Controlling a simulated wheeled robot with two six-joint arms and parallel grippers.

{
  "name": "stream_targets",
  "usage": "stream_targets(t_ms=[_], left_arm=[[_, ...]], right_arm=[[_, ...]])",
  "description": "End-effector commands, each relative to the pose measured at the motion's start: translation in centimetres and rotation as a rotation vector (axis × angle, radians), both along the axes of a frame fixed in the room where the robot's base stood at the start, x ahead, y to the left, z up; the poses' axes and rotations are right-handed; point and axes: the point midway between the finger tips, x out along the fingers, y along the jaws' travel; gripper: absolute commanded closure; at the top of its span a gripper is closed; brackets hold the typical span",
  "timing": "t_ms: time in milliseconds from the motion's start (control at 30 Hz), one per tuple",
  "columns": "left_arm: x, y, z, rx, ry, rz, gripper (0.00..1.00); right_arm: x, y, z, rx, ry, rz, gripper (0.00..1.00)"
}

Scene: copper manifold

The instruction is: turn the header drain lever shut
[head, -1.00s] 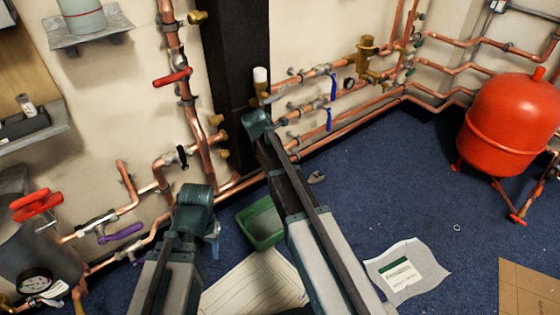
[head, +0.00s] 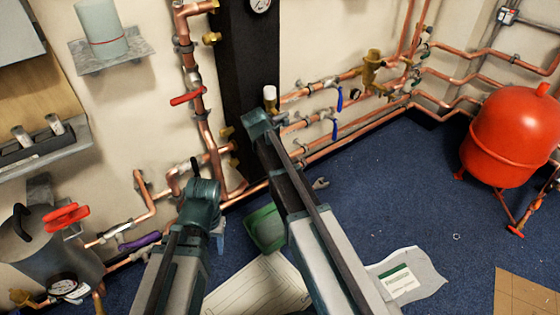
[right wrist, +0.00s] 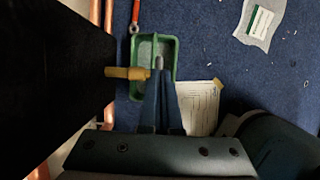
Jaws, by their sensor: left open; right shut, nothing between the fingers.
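No readable label marks the header drain lever, so I cannot tell which lever it is. A red lever (head: 187,96) is on the vertical copper pipe, left of the black column. A purple lever (head: 139,242) is on the low left pipe. Two blue levers (head: 340,99) hang on pipes right of the column. A black lever (head: 195,166) is just above my left arm. My left gripper (head: 219,236) is open, partly hidden behind its arm, pointing down. My right gripper (right wrist: 160,70) is shut and empty, its tips beside a brass stub (right wrist: 128,72); touching cannot be told.
The black column (head: 249,60) stands at the wall. A green bin (head: 265,229) and a paper drawing (head: 262,288) are on the blue floor. A red tank (head: 511,138) stands right. Floor at centre right is mostly clear.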

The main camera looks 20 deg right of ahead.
Motion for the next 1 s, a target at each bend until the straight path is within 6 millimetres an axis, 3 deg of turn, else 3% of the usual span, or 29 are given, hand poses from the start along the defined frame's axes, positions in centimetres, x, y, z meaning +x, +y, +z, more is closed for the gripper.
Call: stream_targets(t_ms=[233, 367, 467, 700, 1000], left_arm=[[0.0, 0.0, 0.0, 0.0, 0.0, 0.0, 0.5], [0.0, 0.0, 0.3, 0.0, 0.0, 0.0, 0.5], [0.0, 0.0, 0.8, 0.0, 0.0, 0.0, 0.5], [0.0, 0.0, 2.2, 0.001, 0.001, 0.0, 0.5], [0.0, 0.1, 3.4, 0.002, 0.0, -0.001, 0.5]], right_arm=[[-0.1, 0.1, 0.0, 0.001, -0.002, -0.006, 1.0], [-1.7, 1.1, 0.2, 0.026, -0.025, -0.081, 1.0], [-4.4, 3.1, 0.5, 0.073, -0.065, -0.227, 1.0], [-13.0, 8.6, 1.3, 0.202, -0.165, -0.746, 1.0], [-21.7, 12.7, 2.1, 0.271, -0.227, -1.291, 1.0]])
